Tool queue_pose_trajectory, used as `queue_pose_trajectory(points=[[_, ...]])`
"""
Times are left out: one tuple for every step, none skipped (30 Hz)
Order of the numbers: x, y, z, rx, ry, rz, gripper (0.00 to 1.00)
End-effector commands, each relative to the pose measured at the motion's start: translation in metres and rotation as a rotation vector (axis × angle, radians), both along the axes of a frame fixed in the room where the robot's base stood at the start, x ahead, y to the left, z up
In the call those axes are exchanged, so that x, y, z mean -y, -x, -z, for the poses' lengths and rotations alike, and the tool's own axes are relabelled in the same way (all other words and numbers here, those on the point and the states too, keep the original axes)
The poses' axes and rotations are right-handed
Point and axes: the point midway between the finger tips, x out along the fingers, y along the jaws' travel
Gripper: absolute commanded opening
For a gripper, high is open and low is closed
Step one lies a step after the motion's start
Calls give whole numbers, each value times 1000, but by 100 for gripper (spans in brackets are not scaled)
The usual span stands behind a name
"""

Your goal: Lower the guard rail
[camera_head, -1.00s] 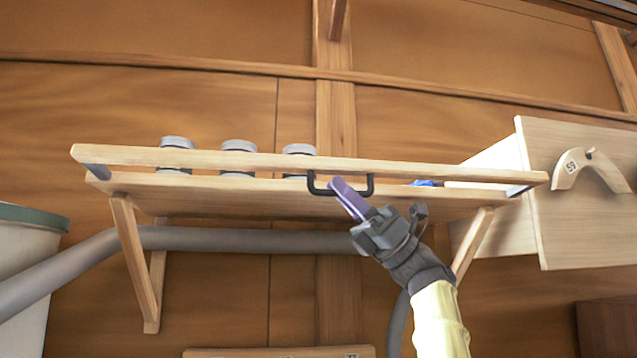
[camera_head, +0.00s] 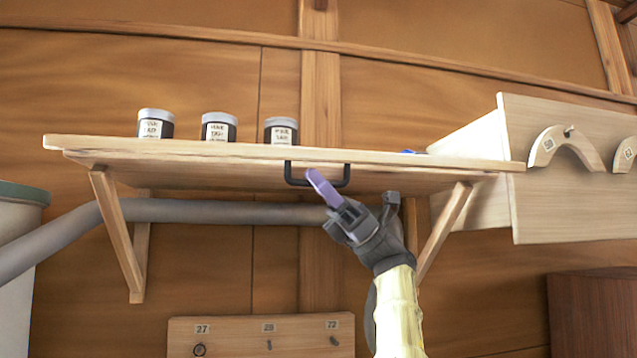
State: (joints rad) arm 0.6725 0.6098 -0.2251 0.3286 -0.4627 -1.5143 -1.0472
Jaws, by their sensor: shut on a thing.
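The guard rail (camera_head: 210,150) is a long pale wooden bar along the front of the wooden shelf (camera_head: 215,177). It lies level with the shelf's front edge, with no gap showing between them. A black U-shaped handle (camera_head: 347,176) hangs from the rail near its middle. My gripper (camera_head: 318,182), with a purple finger, is at the handle and shut on it. The other fingertip and the exact contact are hard to make out.
Several jars, including one at the left (camera_head: 155,124), stand on the shelf. A blue thing (camera_head: 408,151) barely shows behind the rail. A grey pipe (camera_head: 215,212) runs below, above a numbered board (camera_head: 262,338).

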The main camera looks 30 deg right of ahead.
Motion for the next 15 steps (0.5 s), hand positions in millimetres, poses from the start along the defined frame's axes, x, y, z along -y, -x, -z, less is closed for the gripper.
queue_pose_trajectory(points=[[0,-1,2,-2,0,-2,0],[0,-1,2,-2,0,-2,0],[0,-1,2,-2,0,-2,0],[0,-1,2,-2,0,-2,0],[0,-1,2,-2,0,-2,0],[0,-1,2,-2,0,-2,0],[0,-1,2,-2,0,-2,0],[0,-1,2,-2,0,-2,0],[0,-1,2,-2,0,-2,0],[0,-1,2,-2,0,-2,0],[0,-1,2,-2,0,-2,17],[0,-1,2,-2,0,-2,24],[0,-1,2,-2,0,-2,30],[0,-1,2,-2,0,-2,33],[0,-1,2,-2,0,-2,33]])
